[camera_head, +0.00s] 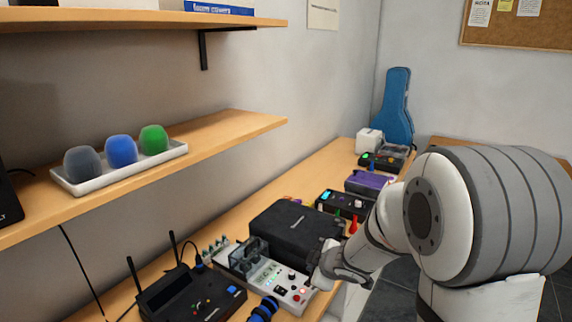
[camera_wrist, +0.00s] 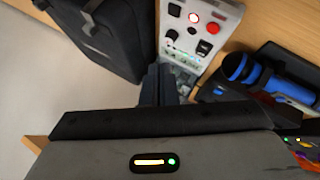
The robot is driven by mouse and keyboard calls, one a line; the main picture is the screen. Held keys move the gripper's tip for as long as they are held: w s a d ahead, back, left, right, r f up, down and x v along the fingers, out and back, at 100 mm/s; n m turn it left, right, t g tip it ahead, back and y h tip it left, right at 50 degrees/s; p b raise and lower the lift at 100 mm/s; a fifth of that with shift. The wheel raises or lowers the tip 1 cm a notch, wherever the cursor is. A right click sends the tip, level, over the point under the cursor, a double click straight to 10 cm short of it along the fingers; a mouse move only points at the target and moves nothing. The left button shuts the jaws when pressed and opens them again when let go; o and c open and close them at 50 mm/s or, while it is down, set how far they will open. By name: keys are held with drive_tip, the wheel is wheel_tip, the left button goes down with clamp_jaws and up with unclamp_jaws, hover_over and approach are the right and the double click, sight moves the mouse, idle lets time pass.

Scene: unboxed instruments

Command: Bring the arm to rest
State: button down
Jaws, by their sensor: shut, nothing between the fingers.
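My white and grey arm comes in from the right in the head view and reaches down over the bench. My gripper (camera_head: 320,277) is at the right end of a white control panel device (camera_head: 262,276) with lit buttons. In the wrist view my gripper (camera_wrist: 163,78) has its dark fingers together and empty, pointing towards the same device (camera_wrist: 205,32). The fingertips look close to its panel. I cannot tell whether they touch it. The gripper's grey body fills the lower part of the wrist view.
A black case (camera_head: 293,232) stands behind the device. A blue microphone (camera_head: 264,309) and a black receiver with antennas (camera_head: 190,296) are at the front. More instruments and a blue guitar case (camera_head: 397,108) are farther back. A shelf tray (camera_head: 130,175) holds coloured foam covers.

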drive_tip(key=s+d+r+m+h, duration=0.5)
drive_tip(key=s+d+r+m, duration=0.4)
drive_tip(key=s+d, duration=0.1)
drive_tip(key=s+a+m+g, duration=0.1)
drive_tip(key=s+m+g, duration=0.1)
drive_tip(key=s, duration=0.6)
drive_tip(key=s+a+r+m+g+y, duration=0.1)
drive_tip(key=s+m+g, duration=0.1)
drive_tip(key=s, duration=0.6)
drive_tip(key=shift+s+a+m+g, duration=0.3)
drive_tip(key=shift+s+m+g, duration=0.1)
drive_tip(key=shift+m, duration=0.3)
